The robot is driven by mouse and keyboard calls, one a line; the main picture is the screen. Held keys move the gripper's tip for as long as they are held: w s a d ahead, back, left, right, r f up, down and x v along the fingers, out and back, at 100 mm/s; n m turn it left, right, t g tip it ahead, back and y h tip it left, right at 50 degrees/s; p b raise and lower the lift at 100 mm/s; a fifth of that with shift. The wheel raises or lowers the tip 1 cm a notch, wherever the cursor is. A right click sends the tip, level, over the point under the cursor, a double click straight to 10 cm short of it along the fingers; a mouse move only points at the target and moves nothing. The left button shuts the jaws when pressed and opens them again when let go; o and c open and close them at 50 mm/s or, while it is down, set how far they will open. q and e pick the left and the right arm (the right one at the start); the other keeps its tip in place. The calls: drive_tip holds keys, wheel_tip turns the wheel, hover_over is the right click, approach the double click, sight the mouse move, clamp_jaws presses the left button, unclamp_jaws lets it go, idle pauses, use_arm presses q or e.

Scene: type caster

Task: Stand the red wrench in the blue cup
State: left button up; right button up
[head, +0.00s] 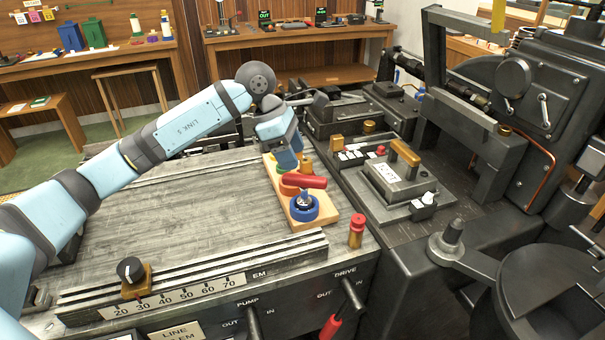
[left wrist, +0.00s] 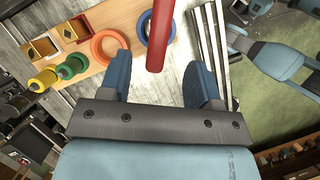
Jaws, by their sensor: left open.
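The blue cup (head: 304,209) is a round, ring-like blue holder at the near end of a wooden board; it also shows in the left wrist view (left wrist: 143,33). The red wrench (head: 304,181) shows as a thick red bar lying roughly level above the cup, with a short stem below it at the cup's middle. How deep the stem sits is hard to tell. My left gripper (head: 289,163) is open just behind the bar. In the left wrist view, the red bar (left wrist: 161,32) reaches down between the spread blue fingers (left wrist: 156,72), apart from both. My right gripper is out of view.
The wooden board (left wrist: 105,22) also carries an orange ring (left wrist: 108,47), brass boxes (left wrist: 45,47) and coloured pegs (left wrist: 66,70). A red-topped brass post (head: 356,232) stands right of the board. The grey bench top (head: 180,210) is clear on the left; dark machinery (head: 500,150) crowds the right.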

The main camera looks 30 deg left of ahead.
use_arm(q)
drive_tip(key=shift+v, duration=2.4)
drive_tip(key=shift+d, duration=0.1)
